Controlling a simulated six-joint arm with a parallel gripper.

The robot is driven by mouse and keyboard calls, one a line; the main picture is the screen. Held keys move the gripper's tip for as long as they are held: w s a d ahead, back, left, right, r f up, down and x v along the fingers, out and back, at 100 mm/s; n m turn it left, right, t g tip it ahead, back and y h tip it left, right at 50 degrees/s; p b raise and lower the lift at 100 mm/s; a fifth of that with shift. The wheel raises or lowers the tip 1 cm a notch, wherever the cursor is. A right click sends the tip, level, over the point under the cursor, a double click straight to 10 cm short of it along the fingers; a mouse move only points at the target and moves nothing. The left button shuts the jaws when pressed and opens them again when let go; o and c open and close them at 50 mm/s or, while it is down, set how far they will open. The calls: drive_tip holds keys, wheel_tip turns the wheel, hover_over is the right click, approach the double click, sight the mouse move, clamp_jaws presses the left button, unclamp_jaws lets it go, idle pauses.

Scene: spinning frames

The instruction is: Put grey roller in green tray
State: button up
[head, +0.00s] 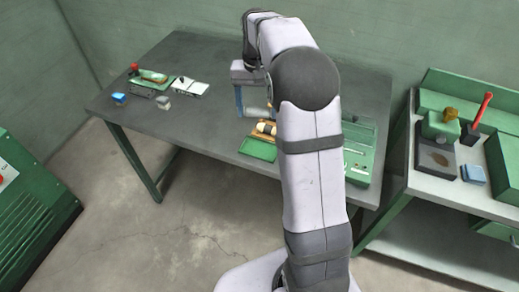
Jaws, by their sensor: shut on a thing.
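My gripper (252,103) is above the table, pointing down, just behind the small green tray. It is shut on a pale grey thing (256,97), which looks like the grey roller; the jaws and arm hide much of it. The green tray (257,150) lies near the table's front edge, below and slightly right of the gripper. A cream-coloured roller (266,127) with brown parts lies at the tray's back edge. I cannot tell whether it is inside. My arm covers the area right of the tray.
The dark table (205,140) is clear left of the tray. At its left are a green holder with a red knob (135,69), a white device (188,86) and small blue (119,99) and grey blocks (163,102). A green case (360,160) lies right, partly behind my arm.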

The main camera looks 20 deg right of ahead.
drive_tip(key=m, duration=0.2)
hover_over(258, 152)
drive_tip(key=s, duration=0.2)
wheel_tip(258, 152, down, 5)
drive_tip(key=shift+w+m, duration=0.7)
drive_tip(key=shift+w, duration=0.3)
drive_tip(key=shift+f, duration=0.1)
drive_tip(key=shift+f+p, duration=1.6)
drive_tip(key=shift+f, duration=3.35)
drive_tip(key=shift+f, duration=0.1)
drive_tip(key=o, duration=1.2)
drive_tip(key=shift+c, duration=0.2)
